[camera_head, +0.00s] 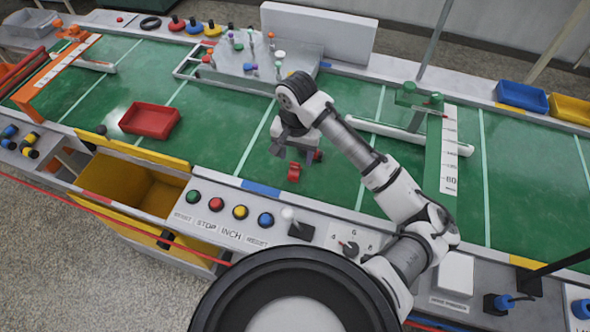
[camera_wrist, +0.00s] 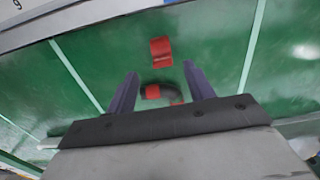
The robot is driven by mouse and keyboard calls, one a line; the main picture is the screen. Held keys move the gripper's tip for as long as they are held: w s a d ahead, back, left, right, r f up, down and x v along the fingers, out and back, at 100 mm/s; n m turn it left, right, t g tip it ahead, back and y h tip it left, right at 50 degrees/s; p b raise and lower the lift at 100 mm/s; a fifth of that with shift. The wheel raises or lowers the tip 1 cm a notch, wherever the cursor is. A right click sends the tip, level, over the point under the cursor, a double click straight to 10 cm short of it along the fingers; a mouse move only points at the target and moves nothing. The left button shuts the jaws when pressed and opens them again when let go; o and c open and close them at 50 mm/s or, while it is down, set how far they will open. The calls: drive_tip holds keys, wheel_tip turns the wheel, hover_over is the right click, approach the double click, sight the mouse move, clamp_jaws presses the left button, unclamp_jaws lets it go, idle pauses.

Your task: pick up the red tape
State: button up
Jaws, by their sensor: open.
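A small red roll, which looks like the red tape (camera_head: 293,172), lies on the green table top just in front of my gripper (camera_head: 293,154). In the wrist view the red tape (camera_wrist: 161,51) shows just beyond the fingertips. My gripper (camera_wrist: 160,72) is open, with its two purple-grey fingers spread and pointing down above the table. A second object, dark with red parts (camera_wrist: 153,92), shows between the fingers in the wrist view. It is partly hidden by the gripper in the head view. I cannot tell exactly what it is, and nothing appears gripped.
A red tray (camera_head: 150,120) sits left on the green table. A grey block with colored pegs (camera_head: 265,60) stands behind my gripper. A green-ended frame with a white scale (camera_head: 441,150) stands right. The control panel with colored buttons (camera_head: 230,213) runs along the front edge.

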sight(295, 163)
drive_tip(key=shift+w+a+f+b, duration=0.1)
drive_tip(key=shift+a+f+b, duration=0.05)
drive_tip(key=shift+f+b, duration=2.4)
drive_tip(key=c, duration=1)
